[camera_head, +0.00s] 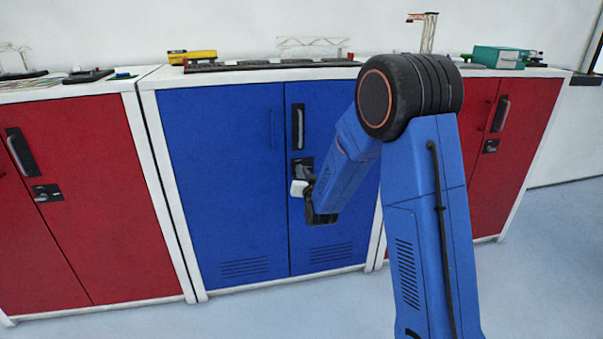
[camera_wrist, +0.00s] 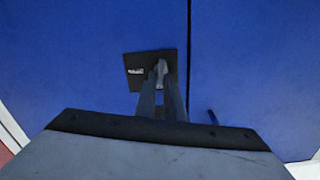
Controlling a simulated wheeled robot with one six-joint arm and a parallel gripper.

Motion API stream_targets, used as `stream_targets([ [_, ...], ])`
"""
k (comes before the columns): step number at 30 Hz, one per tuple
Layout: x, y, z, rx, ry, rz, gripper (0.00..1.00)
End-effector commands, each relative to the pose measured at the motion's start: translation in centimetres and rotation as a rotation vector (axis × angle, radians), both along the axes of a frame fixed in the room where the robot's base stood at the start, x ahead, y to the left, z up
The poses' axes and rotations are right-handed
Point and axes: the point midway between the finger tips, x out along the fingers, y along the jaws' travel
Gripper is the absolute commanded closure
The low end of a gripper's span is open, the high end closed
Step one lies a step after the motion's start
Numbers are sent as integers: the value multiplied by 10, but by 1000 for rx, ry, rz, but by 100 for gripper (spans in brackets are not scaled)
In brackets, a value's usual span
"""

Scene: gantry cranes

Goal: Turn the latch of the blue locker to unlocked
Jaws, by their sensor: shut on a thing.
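The blue locker (camera_head: 228,185) stands in the middle of the head view, with both doors closed. Its latch is a small lever on a dark square plate (camera_wrist: 138,72) beside the seam between the doors in the wrist view. My gripper (camera_wrist: 161,72) is shut on the latch lever (camera_wrist: 161,66), with its two fingers pointing at the plate. In the head view my gripper (camera_head: 304,177) is at the latch, below the dark vertical handle (camera_head: 298,127). My gripper and wrist hide most of the latch there, and its exact turn is hard to tell.
A red locker (camera_head: 80,200) stands on the left and another red locker (camera_head: 487,160) on the right, both closed. Small models, including a yellow one (camera_head: 192,56) and a teal box (camera_head: 497,57), lie on the locker tops. The floor (camera_head: 280,310) in front is clear.

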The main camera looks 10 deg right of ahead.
Motion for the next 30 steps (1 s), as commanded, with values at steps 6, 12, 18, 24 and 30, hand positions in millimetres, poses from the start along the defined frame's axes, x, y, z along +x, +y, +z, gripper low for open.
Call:
stream_targets([
  [6,0,-3,-1,201,-1,-1,100],
  [12,0,-4,-2,391,-1,-1,100],
  [18,0,-6,-3,582,-1,0,100],
  [24,0,-7,-5,772,-1,0,100],
  [30,0,-8,-6,959,0,0,100],
])
